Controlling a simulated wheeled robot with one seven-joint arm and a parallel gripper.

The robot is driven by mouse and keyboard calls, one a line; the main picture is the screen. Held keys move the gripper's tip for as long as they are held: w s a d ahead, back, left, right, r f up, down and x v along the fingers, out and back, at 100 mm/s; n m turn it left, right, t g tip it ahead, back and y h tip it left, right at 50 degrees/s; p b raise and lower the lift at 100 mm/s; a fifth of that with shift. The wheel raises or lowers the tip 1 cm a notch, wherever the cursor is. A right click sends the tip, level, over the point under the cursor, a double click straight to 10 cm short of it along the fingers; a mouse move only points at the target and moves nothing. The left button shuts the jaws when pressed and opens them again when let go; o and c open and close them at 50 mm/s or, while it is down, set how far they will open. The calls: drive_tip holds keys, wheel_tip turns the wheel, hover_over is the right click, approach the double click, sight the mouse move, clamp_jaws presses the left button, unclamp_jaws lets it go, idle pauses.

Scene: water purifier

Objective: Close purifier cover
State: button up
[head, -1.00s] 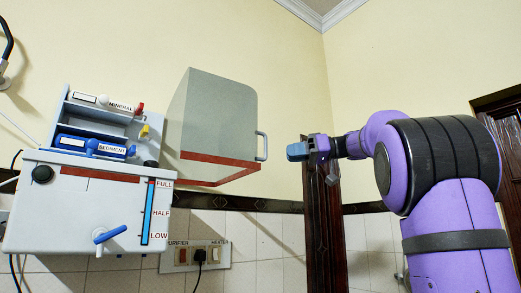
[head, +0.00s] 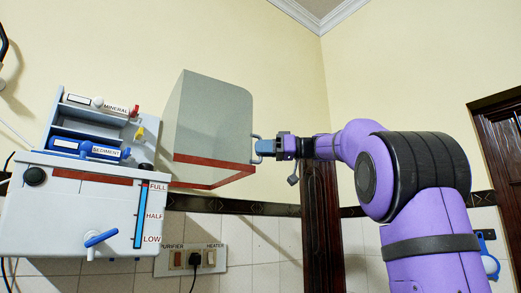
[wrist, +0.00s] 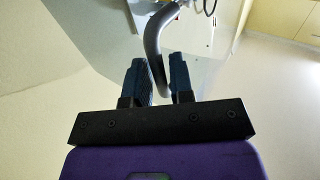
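The white water purifier (head: 60,210) hangs on the wall at the left of the head view. Its boxy grey cover (head: 210,120), with a red band near the bottom, stands swung open to its right. The cover's grey handle (head: 257,137) is on the cover's right edge and also shows as a curved bar in the wrist view (wrist: 153,38). My gripper (head: 263,147) is at the handle. In the wrist view my gripper (wrist: 162,75) is open, with the lower part of the handle between its two blue fingers; a gap shows beside the handle.
Mineral (head: 97,104) and sediment (head: 90,148) cartridges lie exposed in the purifier's upper part. A blue-lever tap (head: 100,238) sticks out at its front. A switch panel (head: 190,259) with a plug is on the wall below. A dark wooden door (head: 495,145) stands at the right.

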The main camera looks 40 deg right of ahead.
drive_tip(key=shift+w+a, duration=0.2)
drive_tip(key=shift+a, duration=0.05)
clamp_jaws()
